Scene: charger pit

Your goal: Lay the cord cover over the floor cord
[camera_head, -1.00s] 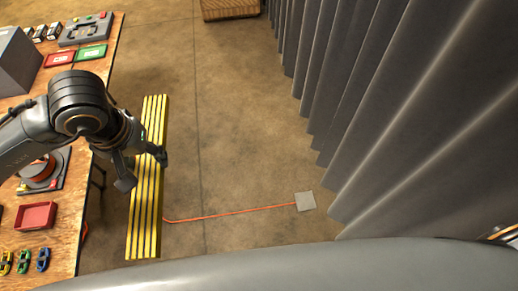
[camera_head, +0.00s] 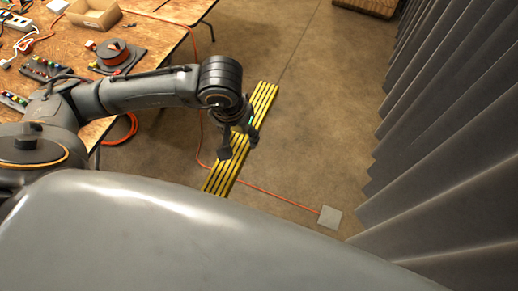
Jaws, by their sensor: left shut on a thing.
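The cord cover (camera_head: 264,102) is a long yellow board with dark lengthwise stripes. My left gripper (camera_head: 238,146) is shut on the cord cover near its middle. The orange floor cord (camera_head: 277,193) runs from under the table, passes behind or beneath the cover's near part, and ends at a grey square floor plate (camera_head: 330,217). I cannot tell whether the cover touches the floor or the cord. The cover's near end is partly hidden by my own body. My right gripper is not in view.
A wooden table (camera_head: 165,45) at the left bears a cord reel (camera_head: 113,53), a cardboard box (camera_head: 93,14) and a power strip (camera_head: 20,22). A coil of orange cord (camera_head: 122,130) lies under it. A grey curtain (camera_head: 450,120) hangs at the right.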

